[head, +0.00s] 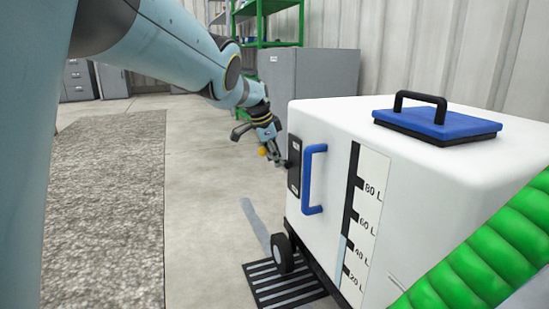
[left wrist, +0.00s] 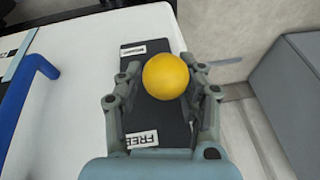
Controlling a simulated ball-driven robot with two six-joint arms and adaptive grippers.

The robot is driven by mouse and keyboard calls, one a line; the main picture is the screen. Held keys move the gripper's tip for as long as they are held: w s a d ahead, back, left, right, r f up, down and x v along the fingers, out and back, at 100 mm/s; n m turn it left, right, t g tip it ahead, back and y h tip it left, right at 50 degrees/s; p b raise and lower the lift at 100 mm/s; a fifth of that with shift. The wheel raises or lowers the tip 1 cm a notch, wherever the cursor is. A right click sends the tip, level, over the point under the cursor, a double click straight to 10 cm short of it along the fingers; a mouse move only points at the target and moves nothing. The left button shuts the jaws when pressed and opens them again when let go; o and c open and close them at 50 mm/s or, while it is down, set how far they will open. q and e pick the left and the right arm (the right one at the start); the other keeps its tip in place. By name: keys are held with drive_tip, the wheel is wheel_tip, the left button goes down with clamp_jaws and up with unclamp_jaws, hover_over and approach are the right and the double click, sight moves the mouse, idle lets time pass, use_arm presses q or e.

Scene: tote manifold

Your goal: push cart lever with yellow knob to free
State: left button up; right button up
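The white cart (head: 330,125) stands at the right in the head view. A black lever plate (head: 294,165) is on its side, left of the blue handle. The plate (left wrist: 160,117) also shows in the left wrist view, with a FREE label at its lower end and a small label at its upper end. The round yellow knob (left wrist: 166,76) lies between them; it also shows in the head view (head: 263,151). My left gripper (left wrist: 163,70) is open at the plate, one finger on each side of the knob. I cannot tell whether they touch it. My right gripper is not in view.
A blue vertical handle (head: 308,180) stands out from the cart's side near the plate. A blue lid (head: 436,126) with a black handle is on top. A green ribbed hose (head: 490,255) crosses the lower right. A floor grate (head: 285,288) lies by the cart wheel (head: 282,253).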

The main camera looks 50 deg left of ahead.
use_arm(q)
drive_tip(key=shift+s+a, duration=0.15)
drive_tip(key=shift+a, duration=0.1)
drive_tip(key=shift+a+r, duration=0.1)
drive_tip(key=shift+s+a+r, duration=0.2)
drive_tip(key=shift+r, duration=0.25)
drive_tip(key=shift+s+d+r, duration=0.15)
drive_tip(key=shift+s+r, duration=0.15)
drive_tip(key=shift+r, duration=0.35)
drive_tip(key=v, duration=0.9)
drive_tip(key=shift+d+r, duration=0.15)
drive_tip(key=shift+d, duration=0.1)
